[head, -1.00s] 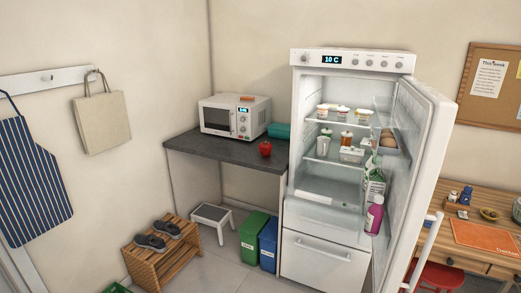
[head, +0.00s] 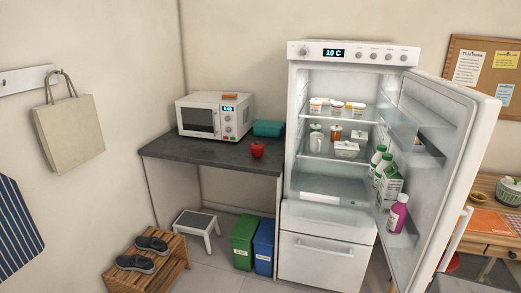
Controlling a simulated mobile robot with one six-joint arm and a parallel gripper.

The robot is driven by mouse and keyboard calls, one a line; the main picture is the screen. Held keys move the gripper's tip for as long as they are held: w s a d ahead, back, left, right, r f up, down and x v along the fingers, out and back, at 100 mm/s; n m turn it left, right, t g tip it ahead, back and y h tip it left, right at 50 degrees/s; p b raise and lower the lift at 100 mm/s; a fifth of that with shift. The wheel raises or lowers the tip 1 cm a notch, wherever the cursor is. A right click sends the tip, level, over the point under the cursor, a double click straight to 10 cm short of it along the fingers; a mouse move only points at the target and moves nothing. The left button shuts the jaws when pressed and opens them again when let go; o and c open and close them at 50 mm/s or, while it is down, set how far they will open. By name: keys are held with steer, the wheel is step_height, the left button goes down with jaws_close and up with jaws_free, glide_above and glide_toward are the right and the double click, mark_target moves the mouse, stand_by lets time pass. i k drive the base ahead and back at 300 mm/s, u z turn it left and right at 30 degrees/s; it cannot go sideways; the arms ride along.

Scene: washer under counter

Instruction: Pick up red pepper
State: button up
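The red pepper (head: 257,149) stands on the dark counter (head: 205,152), near its front right edge. It is in front of the white microwave (head: 215,117) and a teal container (head: 268,128). Nothing covers it. My gripper is not in view.
The fridge (head: 330,220) stands right of the counter with its door (head: 455,135) swung open to the right. Under the counter are a step stool (head: 195,224), a green bin (head: 244,242) and a blue bin (head: 263,246). A wooden shoe rack (head: 150,268) stands at the front left.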

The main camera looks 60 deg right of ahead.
mark_target(256, 148)
steer(key=z, duration=0.45)
steer(key=i, duration=1.05)
steer(key=z, duration=0.45)
